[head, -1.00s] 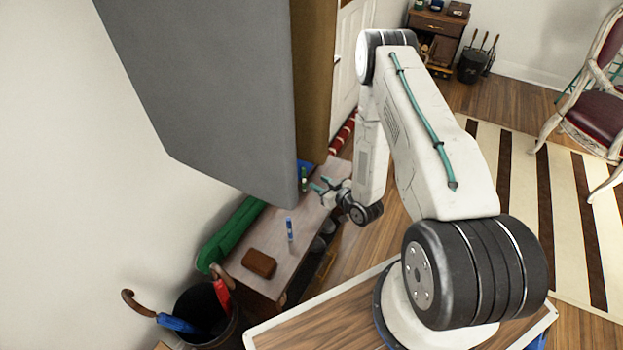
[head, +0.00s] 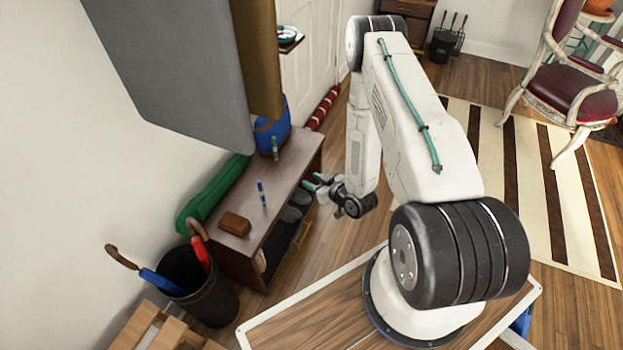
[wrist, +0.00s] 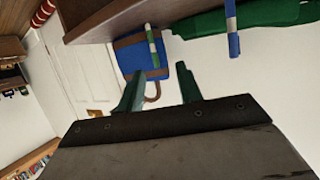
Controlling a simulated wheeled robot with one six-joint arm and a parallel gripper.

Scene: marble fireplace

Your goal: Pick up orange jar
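An orange rounded thing (head: 598,5) shows at the top right edge of the head view, behind the red chair. It is cut off by the frame, so I cannot tell if it is the orange jar. My gripper (head: 312,183) is beside the right edge of the wooden bench, far from the orange thing. In the wrist view, my gripper (wrist: 160,88) has its two green fingers apart with nothing held between them. No orange jar shows in the wrist view.
The bench (head: 228,246) holds a brown case (head: 235,224), a blue-white marker (head: 261,193), a green-white marker (head: 275,148) and a blue bag (head: 271,130). An umbrella bin (head: 212,299) stands in front. A red chair (head: 565,90) stands right, by the striped rug (head: 530,165). Floor lies between.

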